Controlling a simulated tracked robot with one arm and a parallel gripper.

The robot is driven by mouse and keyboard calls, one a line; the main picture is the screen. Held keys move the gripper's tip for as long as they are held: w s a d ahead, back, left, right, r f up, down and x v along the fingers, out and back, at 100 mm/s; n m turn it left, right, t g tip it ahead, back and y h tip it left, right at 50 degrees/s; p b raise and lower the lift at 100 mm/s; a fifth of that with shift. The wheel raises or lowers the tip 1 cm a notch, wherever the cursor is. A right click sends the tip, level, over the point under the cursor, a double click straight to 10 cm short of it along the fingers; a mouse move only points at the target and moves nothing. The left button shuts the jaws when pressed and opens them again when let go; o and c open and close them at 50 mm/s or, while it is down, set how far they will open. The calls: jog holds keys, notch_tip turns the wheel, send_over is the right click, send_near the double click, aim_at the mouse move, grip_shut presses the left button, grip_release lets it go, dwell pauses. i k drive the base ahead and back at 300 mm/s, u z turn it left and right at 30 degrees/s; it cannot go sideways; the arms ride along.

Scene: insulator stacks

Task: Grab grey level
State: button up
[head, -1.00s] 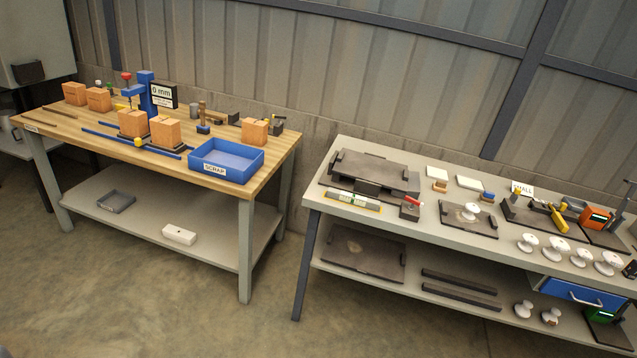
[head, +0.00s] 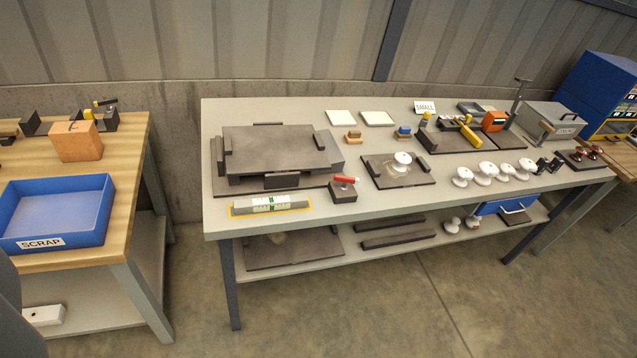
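The grey level (head: 270,205) lies flat along the front left edge of the grey bench (head: 330,219). It is a light grey bar with a green vial near its middle and a yellow outline around its base. Nothing covers it. My gripper does not show; a dark grey shape at the lower left edge is too cut off to tell.
A dark plate stack (head: 270,145) stands just behind the level. A small block with a red lever (head: 344,189) is close to its right. A blue scrap bin (head: 60,236) sits on the wooden bench at left. A floor gap separates the benches.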

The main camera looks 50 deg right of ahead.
aim_at(257, 205)
jog(key=z, duration=0.65)
jog(key=i, duration=1.05)
jog(key=z, duration=0.65)
jog(key=k, duration=0.8)
jog(key=z, duration=0.2)
jog(key=i, duration=0.9)
jog(key=u, duration=0.1)
